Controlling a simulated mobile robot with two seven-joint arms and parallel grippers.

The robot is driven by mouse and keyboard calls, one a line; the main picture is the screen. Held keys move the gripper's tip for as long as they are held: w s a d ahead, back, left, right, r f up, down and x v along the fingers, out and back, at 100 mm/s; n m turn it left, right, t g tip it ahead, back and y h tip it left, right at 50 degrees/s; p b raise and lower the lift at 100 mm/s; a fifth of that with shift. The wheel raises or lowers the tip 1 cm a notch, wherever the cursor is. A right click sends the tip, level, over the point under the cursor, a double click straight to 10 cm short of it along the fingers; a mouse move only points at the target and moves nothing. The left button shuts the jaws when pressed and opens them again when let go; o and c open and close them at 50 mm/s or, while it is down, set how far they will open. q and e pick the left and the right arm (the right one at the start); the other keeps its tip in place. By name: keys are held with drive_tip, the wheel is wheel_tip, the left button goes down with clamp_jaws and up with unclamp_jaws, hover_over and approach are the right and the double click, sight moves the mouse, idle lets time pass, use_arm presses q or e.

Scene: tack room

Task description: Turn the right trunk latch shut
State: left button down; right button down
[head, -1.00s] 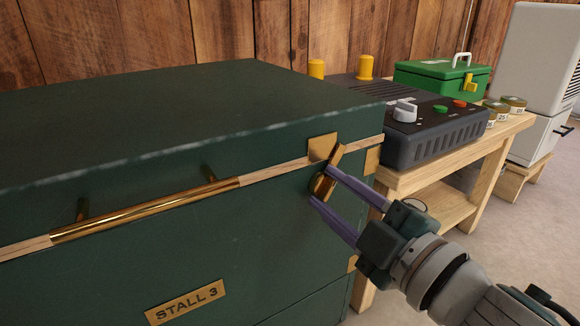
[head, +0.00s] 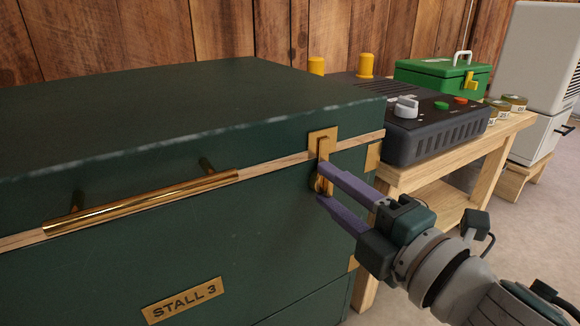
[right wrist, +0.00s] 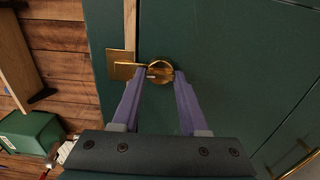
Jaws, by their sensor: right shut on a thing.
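The dark green trunk (head: 120,125) has its lid down, with a pale wood strip along the seam. The right trunk latch (head: 323,152) is brass. Its lever stands upright, its upper end over the brass plate (head: 324,134) on the lid edge. My right gripper (head: 322,186) is shut on the latch from the front right, one finger above the other. In the right wrist view, the latch's round part (right wrist: 161,71) lies between the two purple fingers (right wrist: 158,78), and its lever points left across the plate (right wrist: 120,65). My left gripper is not in view.
A brass bar handle (head: 140,203) and a "STALL 3" plate (head: 182,299) are on the trunk front. A wooden bench (head: 455,155) right of the trunk holds a black control box (head: 440,130), a green toolbox (head: 440,80) and tins (head: 514,103).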

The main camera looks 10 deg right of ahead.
idle(0.3)
drive_tip(key=shift+c, duration=2.2)
unclamp_jaws()
drive_tip(key=shift+s, duration=0.1)
drive_tip(key=shift+s+d+p, duration=0.2)
drive_tip(key=shift+s+p, duration=0.1)
drive_tip(key=shift+s, duration=0.05)
drive_tip(key=p+v, duration=0.3)
drive_tip(key=v, duration=0.6)
drive_tip(key=shift+r, duration=0.1)
